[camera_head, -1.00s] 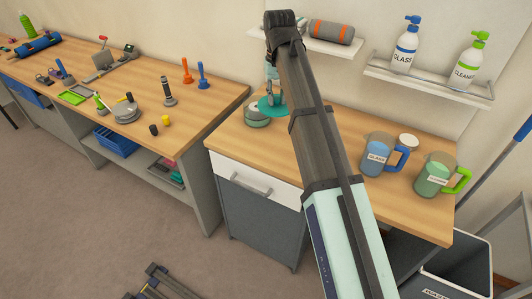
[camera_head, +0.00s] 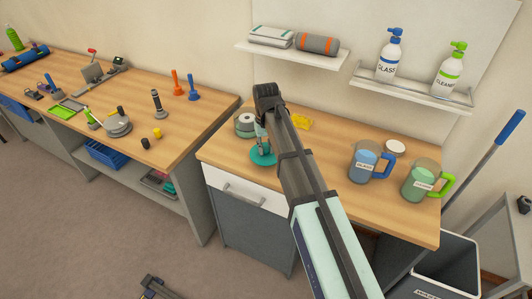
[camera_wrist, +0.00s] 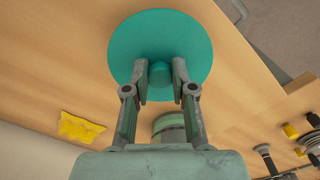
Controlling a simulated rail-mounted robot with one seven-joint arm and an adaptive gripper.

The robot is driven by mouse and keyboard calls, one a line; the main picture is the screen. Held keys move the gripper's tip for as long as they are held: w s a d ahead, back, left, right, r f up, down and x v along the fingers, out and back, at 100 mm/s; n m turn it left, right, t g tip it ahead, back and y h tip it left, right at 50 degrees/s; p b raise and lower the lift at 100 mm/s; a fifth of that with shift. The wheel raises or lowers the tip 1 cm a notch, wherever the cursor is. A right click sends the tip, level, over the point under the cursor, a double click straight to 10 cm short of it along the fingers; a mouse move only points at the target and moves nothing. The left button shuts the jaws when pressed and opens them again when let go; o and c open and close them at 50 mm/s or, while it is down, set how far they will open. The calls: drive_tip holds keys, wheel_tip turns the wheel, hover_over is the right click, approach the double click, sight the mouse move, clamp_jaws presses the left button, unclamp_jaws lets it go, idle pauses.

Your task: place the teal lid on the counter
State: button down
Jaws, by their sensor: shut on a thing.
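The teal lid (camera_head: 263,156) is a flat round disc with a knob, over the left part of the wooden counter (camera_head: 322,182). In the wrist view, my gripper (camera_wrist: 160,74) is shut on the knob of the lid (camera_wrist: 160,38), one finger on each side. In the head view, my gripper (camera_head: 262,142) is partly hidden by my arm. The lid looks close above the counter; I cannot tell whether it touches. A round grey-green container (camera_head: 245,123) stands on the counter behind the lid and also shows in the wrist view (camera_wrist: 169,124).
A yellow object (camera_head: 302,121) lies behind my arm. A blue-handled jug (camera_head: 363,164), a green-handled jug (camera_head: 420,182) and a white round item (camera_head: 395,147) stand at the right. Wall shelves (camera_head: 292,56) hang above. The counter's front left is clear.

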sight(266, 149)
drive_tip(key=shift+f+p, duration=0.3)
drive_tip(key=shift+f, duration=1.3)
drive_tip(key=shift+f, duration=0.2)
drive_tip(key=c, duration=1)
unclamp_jaws()
drive_tip(key=shift+o, duration=0.2)
drive_tip(key=shift+r, duration=0.1)
wheel_tip(266, 149, up, 12)
drive_tip(key=shift+r+b, duration=0.1)
drive_tip(key=shift+b, duration=1.1)
